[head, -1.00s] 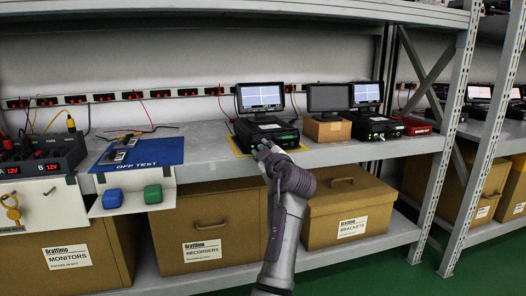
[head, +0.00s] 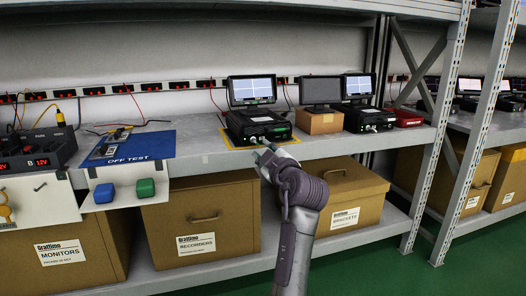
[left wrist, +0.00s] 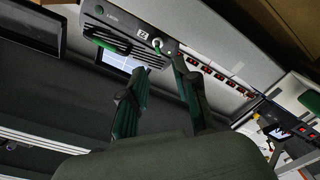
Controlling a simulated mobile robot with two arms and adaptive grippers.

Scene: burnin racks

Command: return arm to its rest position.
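My left arm comes up from the bottom of the head view, and its gripper (head: 264,155) is just in front of the shelf edge, below the black recorder (head: 258,126). The recorder sits on a yellow-edged mat with a lit monitor (head: 252,89) behind it. In the left wrist view the two fingers (left wrist: 160,85) are spread apart with nothing between them. The recorder's front (left wrist: 125,35), with its green strip and a light round knob, shows beyond the fingertips, apart from them. My right gripper is in neither view.
A cardboard box (head: 318,122) with a dark screen and a second recorder (head: 368,119) stand to the right. A blue mat (head: 128,148) and power supply (head: 38,150) are to the left. Labelled boxes (head: 203,215) fill the lower shelf. A metal upright (head: 441,130) rises at right.

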